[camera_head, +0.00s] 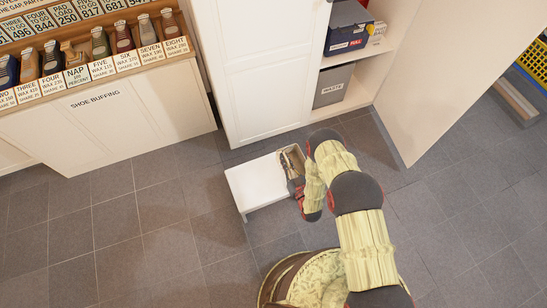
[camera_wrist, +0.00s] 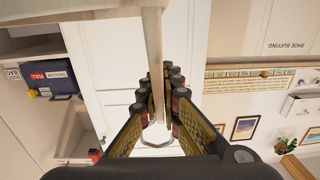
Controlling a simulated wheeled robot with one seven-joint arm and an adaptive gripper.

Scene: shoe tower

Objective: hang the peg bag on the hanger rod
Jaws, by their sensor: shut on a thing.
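My gripper (camera_wrist: 161,88) is shut on a thin wooden slat (camera_wrist: 155,48) that seems to be part of the peg bag. In the wrist view a pale wire loop (camera_wrist: 156,139) shows between the fingers, and a beige edge (camera_wrist: 85,14) runs across the top. In the head view my gripper (camera_head: 297,188) is over the right end of a low white stool, with a tan open-topped thing (camera_head: 292,157), likely the peg bag, beside it. I cannot tell whether it touches the stool. I cannot make out the hanger rod in either view.
The white stool (camera_head: 250,184) stands before a white cabinet door (camera_head: 261,70). To its right are open shelves with a blue box (camera_head: 346,27) and a grey waste box (camera_head: 334,86). A shoe-buffing counter (camera_head: 105,118) is at the left. The tiled floor (camera_head: 150,235) in front is clear.

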